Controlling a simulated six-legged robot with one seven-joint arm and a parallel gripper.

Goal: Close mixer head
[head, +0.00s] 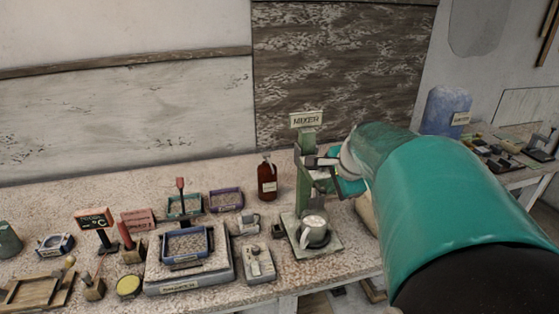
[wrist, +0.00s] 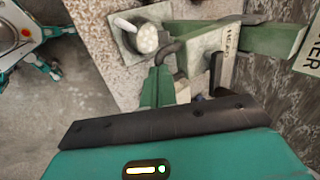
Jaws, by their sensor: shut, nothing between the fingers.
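The mixer stands near the right end of the bench, with a green column (head: 307,165) and a "MIXER" sign on top. Its base plate (head: 292,236) carries a pale cup (head: 314,232), which also shows in the wrist view (wrist: 147,40). My gripper (head: 338,162) reaches in from the right and is beside the upper part of the mixer, partly hidden by my own arm. In the wrist view my gripper (wrist: 160,72) is shut and empty, close to the mixer's pale head block (wrist: 202,52) and a dark curved handle. Whether it touches them I cannot tell.
A brown bottle (head: 267,178) stands left of the mixer. A small grey device (head: 259,264), a scale with a blue tray (head: 187,244) and several small items fill the bench to the left. A blue container (head: 444,110) stands on the farther bench at right.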

